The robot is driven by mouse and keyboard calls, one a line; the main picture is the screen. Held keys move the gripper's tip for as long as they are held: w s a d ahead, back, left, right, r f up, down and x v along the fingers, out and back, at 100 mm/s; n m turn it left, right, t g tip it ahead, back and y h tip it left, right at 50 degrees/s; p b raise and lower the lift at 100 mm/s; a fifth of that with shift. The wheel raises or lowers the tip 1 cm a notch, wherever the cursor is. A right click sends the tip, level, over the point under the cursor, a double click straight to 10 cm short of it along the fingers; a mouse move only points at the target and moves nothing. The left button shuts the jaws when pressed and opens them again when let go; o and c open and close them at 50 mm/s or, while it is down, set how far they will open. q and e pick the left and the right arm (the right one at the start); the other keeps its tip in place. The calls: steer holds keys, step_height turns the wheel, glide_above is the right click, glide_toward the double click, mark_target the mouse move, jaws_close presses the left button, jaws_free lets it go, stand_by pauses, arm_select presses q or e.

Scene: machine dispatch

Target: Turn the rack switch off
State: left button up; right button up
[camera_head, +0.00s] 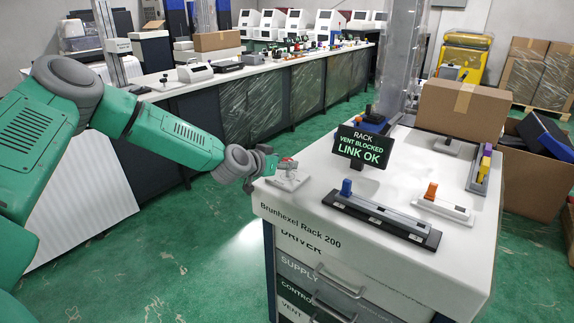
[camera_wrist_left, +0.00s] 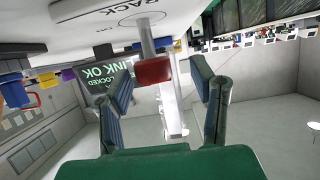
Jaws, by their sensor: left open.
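The rack switch (camera_head: 288,177) is a pale plate at the left corner of the white rack top. In the left wrist view its grey lever (camera_wrist_left: 147,38) rises from a base labelled "RACK" and "ON" and ends in a red handle (camera_wrist_left: 153,71). My left gripper (camera_head: 269,165) is beside the switch at the rack's edge. In the left wrist view my left gripper (camera_wrist_left: 162,88) is open, with one finger on each side of the red handle and visible gaps. Whether the handle lies fully between the fingertips in depth is hard to tell. My right gripper is not in view.
A small display (camera_head: 364,147) reads "RACK VENT BLOCKED LINK OK" right of the switch. A blue-handled slider (camera_head: 380,217), an orange-handled slider (camera_head: 443,208) and a cardboard box (camera_head: 463,109) stand further right. Drawers (camera_head: 320,285) are below. Green floor is clear left of the rack.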

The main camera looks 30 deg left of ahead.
arm_select(q)
steer(key=shift+x, duration=0.75)
steer(key=shift+w+d+r, duration=0.1)
steer(key=shift+d, duration=0.3)
steer(key=shift+a, duration=0.15)
jaws_close()
